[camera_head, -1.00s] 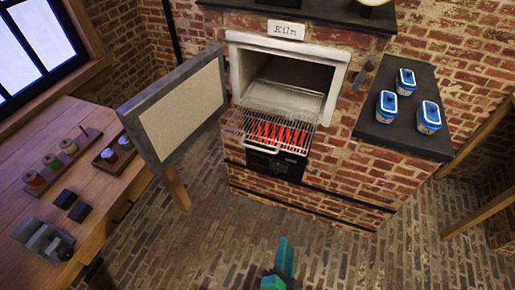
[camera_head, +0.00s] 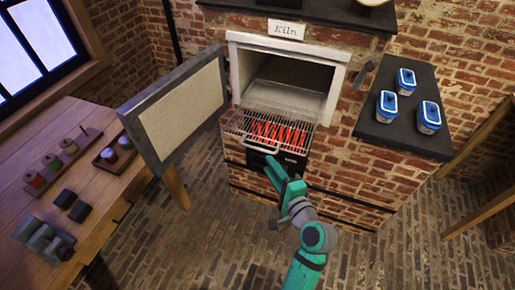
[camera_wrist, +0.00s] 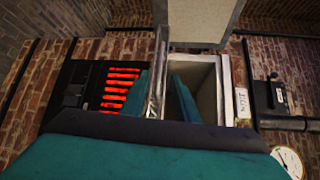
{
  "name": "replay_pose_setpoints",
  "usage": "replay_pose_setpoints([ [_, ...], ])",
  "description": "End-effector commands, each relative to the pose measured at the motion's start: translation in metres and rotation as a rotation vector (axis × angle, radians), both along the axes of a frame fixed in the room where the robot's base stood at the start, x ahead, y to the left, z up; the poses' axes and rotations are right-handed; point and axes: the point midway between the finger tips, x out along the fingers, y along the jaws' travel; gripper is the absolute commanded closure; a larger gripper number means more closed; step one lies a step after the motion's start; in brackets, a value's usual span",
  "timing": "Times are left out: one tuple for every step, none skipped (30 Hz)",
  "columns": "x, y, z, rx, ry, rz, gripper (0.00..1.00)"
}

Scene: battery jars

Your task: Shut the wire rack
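The wire rack (camera_head: 236,122) sticks out of the front of the kiln's opening in the head view, with glowing red bars (camera_head: 275,132) showing at its wires. In the wrist view the rack (camera_wrist: 157,72) shows nearly edge-on as a thin silvery strip. My gripper (camera_head: 274,168) is just in front of and below the rack's front edge. In the wrist view my gripper (camera_wrist: 161,95) is open, with its two teal fingers apart and the strip lined up between them. I cannot tell whether a finger touches the rack. The front handle is partly hidden.
The kiln's door (camera_head: 180,108) stands swung open to the left. A wooden table (camera_head: 90,170) with jars and blocks is at the left. A dark counter (camera_head: 405,135) with three blue-lidded containers (camera_head: 387,103) is at the right. The brick floor ahead of the kiln is clear.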

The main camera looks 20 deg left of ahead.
Motion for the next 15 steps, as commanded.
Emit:
replay_pose_setpoints([
  [0.002,0.003,0.0,0.0,0.0,0.002,0.73],
  [0.004,0.005,0.0,0.001,0.0,0.003,0.73],
  [0.007,0.008,-0.002,0.0,0.001,0.002,0.73],
  [0.01,0.01,-0.002,-0.001,0.001,0.002,0.73],
  [0.013,0.014,-0.003,-0.001,0.001,0.002,0.73],
  [0.017,0.019,-0.003,0.0,-0.001,0.003,0.73],
  [0.021,0.023,-0.004,-0.001,0.0,0.003,0.73],
  [0.025,0.026,-0.005,-0.001,0.0,0.003,0.73],
  [0.03,0.031,-0.006,0.0,0.001,0.002,0.73],
  [0.034,0.035,-0.007,0.0,0.001,0.002,0.73],
  [0.037,0.04,-0.007,-0.001,0.0,0.003,0.73],
  [0.042,0.044,-0.008,-0.001,0.0,0.002,0.73],
  [0.046,0.048,-0.01,-0.001,0.0,0.001,0.73],
  [0.049,0.051,-0.01,-0.001,0.0,0.002,0.73],
  [0.053,0.056,-0.011,-0.002,-0.001,0.002,0.73],
])
